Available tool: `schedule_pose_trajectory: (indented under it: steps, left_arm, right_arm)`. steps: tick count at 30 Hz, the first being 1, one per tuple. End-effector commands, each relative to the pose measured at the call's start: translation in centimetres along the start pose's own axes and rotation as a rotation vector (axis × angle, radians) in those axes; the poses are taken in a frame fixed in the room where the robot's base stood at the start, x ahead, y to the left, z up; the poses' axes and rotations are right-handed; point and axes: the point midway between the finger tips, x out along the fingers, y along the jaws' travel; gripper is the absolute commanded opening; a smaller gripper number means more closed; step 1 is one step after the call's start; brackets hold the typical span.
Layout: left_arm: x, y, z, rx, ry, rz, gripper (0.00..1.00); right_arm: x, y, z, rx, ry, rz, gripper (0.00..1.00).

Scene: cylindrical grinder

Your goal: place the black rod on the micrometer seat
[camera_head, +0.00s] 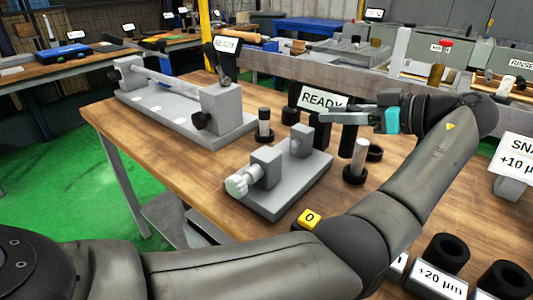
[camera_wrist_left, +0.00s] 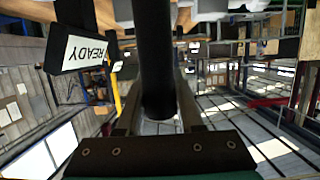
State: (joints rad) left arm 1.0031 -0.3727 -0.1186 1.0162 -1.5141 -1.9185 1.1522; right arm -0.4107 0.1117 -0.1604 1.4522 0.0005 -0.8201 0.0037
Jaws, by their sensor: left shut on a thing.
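My right gripper is not in view.
A long grey fixture (camera_head: 180,105) lies at the left.

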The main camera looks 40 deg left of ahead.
Motion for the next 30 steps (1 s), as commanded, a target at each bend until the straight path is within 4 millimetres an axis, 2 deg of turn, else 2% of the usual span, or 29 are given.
schedule_pose_trajectory:
  steps: [12,20,25,30]
  left_arm:
    - [8.8,-0.1,1.6,-0.003,0.004,-0.003,0.00]
    - [11.0,-0.1,1.9,-0.002,0.004,-0.001,0.00]
    - [13.7,-0.1,2.5,-0.003,0.005,-0.002,0.00]
    - [15.0,-0.1,3.3,-0.001,0.003,0.000,0.00]
  right_arm:
    - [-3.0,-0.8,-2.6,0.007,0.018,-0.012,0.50]
    - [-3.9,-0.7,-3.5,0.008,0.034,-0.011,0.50]
    - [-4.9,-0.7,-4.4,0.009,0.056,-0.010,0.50]
    - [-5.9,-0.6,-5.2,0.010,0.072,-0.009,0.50]
